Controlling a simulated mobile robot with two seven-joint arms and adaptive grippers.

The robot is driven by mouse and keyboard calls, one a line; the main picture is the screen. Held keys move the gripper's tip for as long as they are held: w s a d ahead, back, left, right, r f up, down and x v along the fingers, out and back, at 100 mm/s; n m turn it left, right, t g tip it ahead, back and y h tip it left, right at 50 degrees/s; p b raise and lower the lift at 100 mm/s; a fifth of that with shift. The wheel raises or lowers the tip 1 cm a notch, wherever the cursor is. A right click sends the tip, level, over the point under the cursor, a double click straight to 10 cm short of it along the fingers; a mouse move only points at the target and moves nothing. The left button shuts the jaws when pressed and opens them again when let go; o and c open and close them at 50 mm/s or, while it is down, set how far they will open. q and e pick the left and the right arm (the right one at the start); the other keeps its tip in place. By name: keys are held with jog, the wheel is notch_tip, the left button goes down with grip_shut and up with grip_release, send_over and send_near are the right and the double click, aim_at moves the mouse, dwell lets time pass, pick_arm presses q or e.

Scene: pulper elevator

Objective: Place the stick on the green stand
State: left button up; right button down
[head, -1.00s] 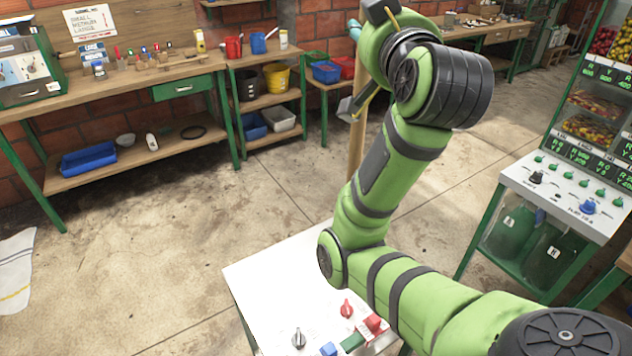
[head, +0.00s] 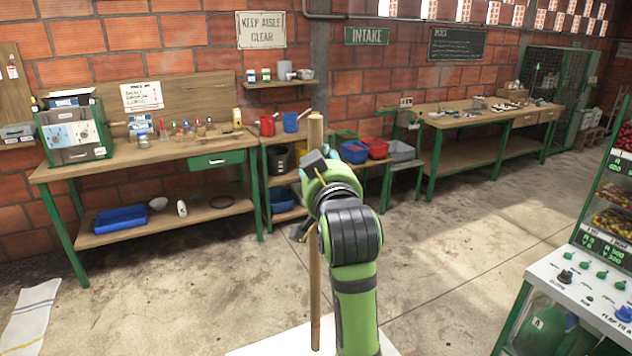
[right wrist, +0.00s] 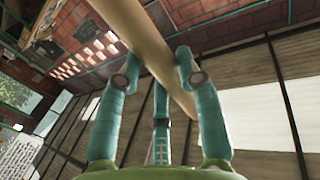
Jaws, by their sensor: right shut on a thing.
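The stick (head: 315,290) is a long, plain wooden pole. It stands nearly upright in the middle of the head view. My right gripper (head: 304,174) is around its upper part and hides a stretch of it. In the right wrist view the teal fingers of my right gripper (right wrist: 158,72) close around the stick (right wrist: 143,28), which crosses the picture diagonally. The stick's lower end shows in front of a white surface (head: 265,346); I cannot tell whether they touch. I cannot make out a separate green stand. My left gripper is not in view.
A green-legged workbench (head: 130,165) with tools stands at the left wall, and another bench (head: 470,115) is at the back. A control console (head: 590,285) with knobs stands at the right. The concrete floor (head: 450,240) between them is clear.

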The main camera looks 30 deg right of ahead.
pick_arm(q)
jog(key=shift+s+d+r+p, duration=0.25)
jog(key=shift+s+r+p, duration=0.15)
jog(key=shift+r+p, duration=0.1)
pick_arm(e)
jog(key=f, duration=0.4)
jog(key=shift+w+a+f, duration=0.15)
jog(key=shift+w+f, duration=0.05)
jog(key=shift+w, duration=0.15)
jog(key=shift+f, duration=0.15)
jog(key=c, duration=0.8)
grip_release()
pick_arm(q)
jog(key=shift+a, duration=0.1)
